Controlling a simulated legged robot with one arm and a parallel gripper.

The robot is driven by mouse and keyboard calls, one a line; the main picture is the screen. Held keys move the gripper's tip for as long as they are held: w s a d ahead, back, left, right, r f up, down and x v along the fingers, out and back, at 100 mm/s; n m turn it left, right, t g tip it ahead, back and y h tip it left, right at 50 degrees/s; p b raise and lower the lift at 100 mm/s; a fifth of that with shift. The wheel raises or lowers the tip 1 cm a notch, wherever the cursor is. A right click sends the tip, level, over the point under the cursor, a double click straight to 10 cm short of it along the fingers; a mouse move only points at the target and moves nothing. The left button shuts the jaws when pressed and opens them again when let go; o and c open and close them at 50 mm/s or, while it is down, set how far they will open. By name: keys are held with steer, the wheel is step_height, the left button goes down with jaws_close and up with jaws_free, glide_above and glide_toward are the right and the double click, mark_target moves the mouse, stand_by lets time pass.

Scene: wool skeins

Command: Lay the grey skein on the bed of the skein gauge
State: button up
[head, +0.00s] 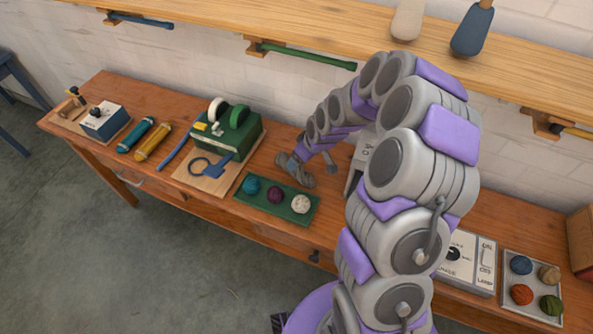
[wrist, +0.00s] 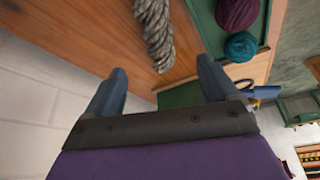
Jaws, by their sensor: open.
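The grey skein (head: 297,173) is a twisted hank lying on the wooden bench, just behind the green tray of wool balls. It also shows in the wrist view (wrist: 154,32), ahead of the fingertips, its near end in line with the gap. My gripper (head: 307,158) is open, with its fingers near the skein; I cannot tell its exact height above it. In the wrist view the two blue-grey fingers (wrist: 162,70) stand apart with nothing held. A pale box with dark markings (head: 362,152) is mostly hidden behind my arm; I cannot tell whether it is the skein gauge.
The green tray (head: 272,211) holds teal, purple and cream balls. Left of it stands a green machine (head: 226,137) with two wheels, then teal and yellow skeins and a small blue box (head: 104,122). A control box (head: 467,262) and another ball tray (head: 531,262) are right. A shelf overhangs.

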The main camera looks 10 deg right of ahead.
mark_target(298, 170)
steer(key=b+x, duration=0.1)
steer(key=x, duration=0.3)
steer(key=shift+a+f, duration=0.25)
steer(key=shift+f, duration=0.1)
steer(key=shift+w+a+f, duration=0.35)
steer(key=shift+f, duration=0.25)
steer(key=x, duration=0.1)
steer(key=b+x, duration=0.1)
steer(key=x, duration=0.3)
steer(key=shift+w+d+b, duration=0.25)
steer(key=shift+w+b, duration=0.1)
steer(key=shift+b, duration=0.05)
steer(key=shift+a+r, duration=0.1)
steer(key=shift+r, duration=0.05)
steer(key=shift+c, duration=0.7)
steer(key=c, duration=1)
